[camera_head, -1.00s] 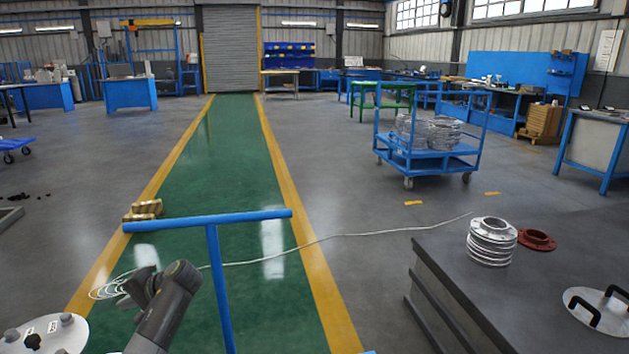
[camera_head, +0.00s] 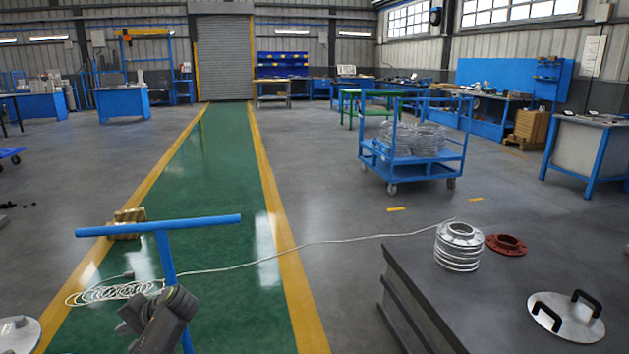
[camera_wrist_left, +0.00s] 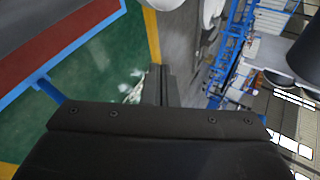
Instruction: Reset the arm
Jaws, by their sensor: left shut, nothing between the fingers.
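My left gripper (camera_head: 137,314) shows at the lower left of the head view, at the end of my dark left arm. It is shut and holds nothing. It is close in the picture to the upright of a blue T-shaped bar (camera_head: 205,223); I cannot tell the gap between them. The ribbed silver flanged shell (camera_head: 458,248) stands upright on the dark grey bench at the right, well away from the gripper. My right gripper is not in view. In the left wrist view a broad dark part of my own arm fills the bottom.
The dark bench (camera_head: 425,275) also holds a red flange ring (camera_head: 506,245) and a round plate with two black handles (camera_head: 566,318). A blue cart (camera_head: 412,167) stands behind. A white cable (camera_head: 330,241) crosses the floor. A brass-coloured block (camera_head: 127,222) is beyond the bar.

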